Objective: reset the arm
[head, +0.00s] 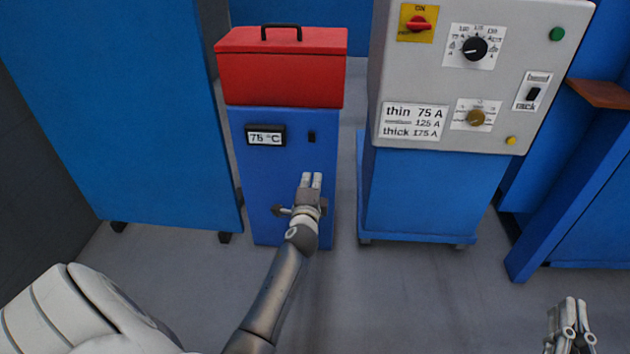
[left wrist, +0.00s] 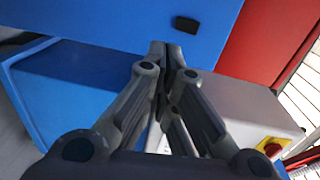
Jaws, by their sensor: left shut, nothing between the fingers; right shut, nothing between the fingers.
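My left gripper (head: 311,181) is in front of the blue cabinet (head: 260,180) with the red lid (head: 280,68), at the middle of the head view. Its fingers are together and empty. In the left wrist view the shut fingers (left wrist: 166,47) point toward the blue front, close to a small black switch (left wrist: 187,25). I cannot tell whether they touch the front. The same black switch (head: 311,137) shows above the fingertips in the head view. My right gripper (head: 570,303) is at the lower right of the head view, shut and empty, above the floor.
A grey control panel (head: 455,105) with knobs stands on a blue base (head: 425,195) to the right. A tall blue panel (head: 115,110) stands at the left. Blue framework (head: 575,200) is at the far right. Grey floor (head: 420,290) is clear in front.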

